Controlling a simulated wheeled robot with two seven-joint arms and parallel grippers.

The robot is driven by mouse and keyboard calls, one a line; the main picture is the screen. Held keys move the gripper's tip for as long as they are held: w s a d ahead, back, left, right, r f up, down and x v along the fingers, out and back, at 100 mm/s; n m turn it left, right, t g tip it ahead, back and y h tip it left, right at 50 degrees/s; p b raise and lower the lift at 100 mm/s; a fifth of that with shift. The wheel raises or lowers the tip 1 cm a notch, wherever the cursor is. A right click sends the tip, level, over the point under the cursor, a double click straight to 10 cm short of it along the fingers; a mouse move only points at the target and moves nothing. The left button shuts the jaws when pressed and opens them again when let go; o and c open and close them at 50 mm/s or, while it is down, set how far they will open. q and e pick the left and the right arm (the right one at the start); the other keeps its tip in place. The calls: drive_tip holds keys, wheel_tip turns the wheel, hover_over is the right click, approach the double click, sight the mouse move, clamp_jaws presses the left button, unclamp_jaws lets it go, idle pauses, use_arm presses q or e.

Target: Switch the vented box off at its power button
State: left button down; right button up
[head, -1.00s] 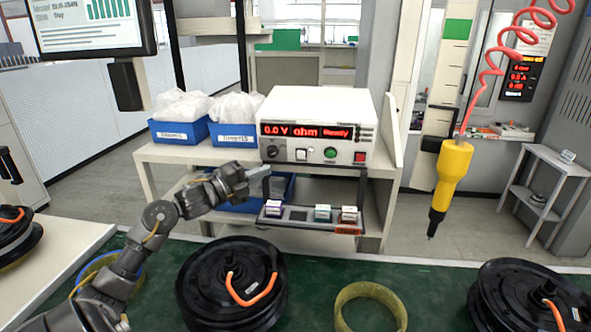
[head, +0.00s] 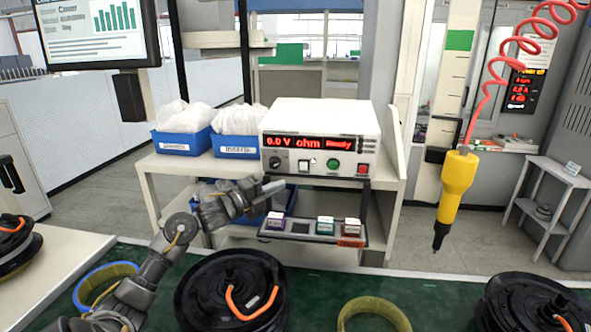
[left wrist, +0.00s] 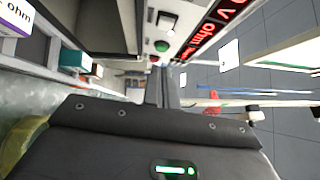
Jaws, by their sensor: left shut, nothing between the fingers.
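The vented box (head: 318,122) is a white instrument on the shelf of a bench, its red display (head: 307,143) lit with "0.0 V ohm Ready". Below the display are a dark knob (head: 274,163), a white square button (head: 304,165), a green round button (head: 333,163) and a red square button (head: 362,169). My left gripper (head: 278,186) is shut and empty, just below and in front of the box's left side, apart from the buttons. In the left wrist view its fingers (left wrist: 162,88) point toward the bench, with the green button (left wrist: 161,46) beyond. My right gripper is out of view.
Blue bins (head: 184,144) stand left of the box. A yellow screwdriver (head: 457,175) hangs at right. Black hub motors (head: 205,290) rest on the green worktop.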

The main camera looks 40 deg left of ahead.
use_arm(q)
drive_tip(key=p, duration=0.2)
approach(307, 168)
drive_tip(key=w+d, duration=0.2)
drive_tip(key=d, duration=0.1)
drive_tip(key=w, duration=0.1)
drive_tip(key=w+a+p, duration=0.1)
drive_tip(key=w+p, duration=0.1)
drive_tip(key=shift+w+a+r, duration=0.25)
drive_tip(key=shift+a+r, duration=0.05)
drive_tip(key=shift+r, duration=0.05)
